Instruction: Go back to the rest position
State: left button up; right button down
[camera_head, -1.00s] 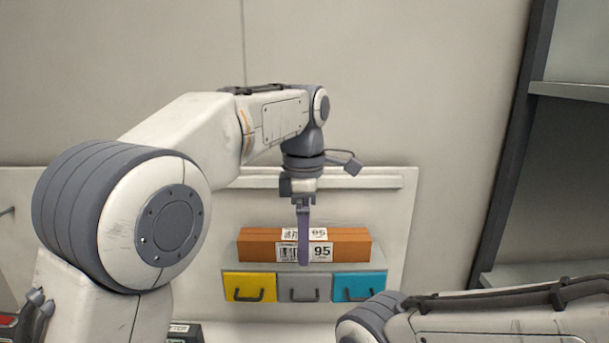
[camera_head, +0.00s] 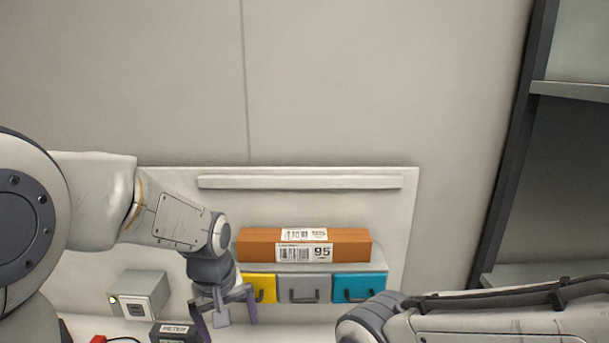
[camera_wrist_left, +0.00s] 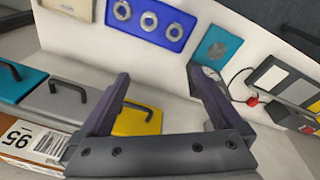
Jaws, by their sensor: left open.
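My left gripper (camera_head: 224,318) is open and empty at the lower left of the head view, in front of and partly over the yellow drawer. Its two spread fingers also show in the left wrist view (camera_wrist_left: 155,95), with nothing between them. The orange box (camera_head: 345,245) with barcode labels marked 95 lies on top of the drawer unit, apart from the gripper. It also shows at the lower left of the wrist view (camera_wrist_left: 15,150). My right arm shows at the lower right of the head view; its gripper is out of view.
The drawers are yellow (camera_head: 264,287), grey (camera_head: 304,294) and blue (camera_head: 358,293). A small grey device (camera_head: 150,287) and a black box (camera_head: 172,334) stand left of the gripper. A blue panel with round sockets (camera_wrist_left: 170,24) shows in the wrist view. Dark shelving (camera_head: 515,150) stands at the right.

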pick_arm(q)
jog(key=s+a+f+m, duration=0.4)
jog(key=s+f+m, duration=0.15)
jog(key=s, duration=0.25)
jog(key=s+d+m+g+b, duration=0.2)
jog(key=s+d+m+b, duration=0.4)
jog(key=s+d, duration=0.7)
jog(key=shift+d+f+m+h, duration=0.2)
jog(key=shift+f+m+h, duration=0.1)
jog(key=shift+m+h, duration=0.15)
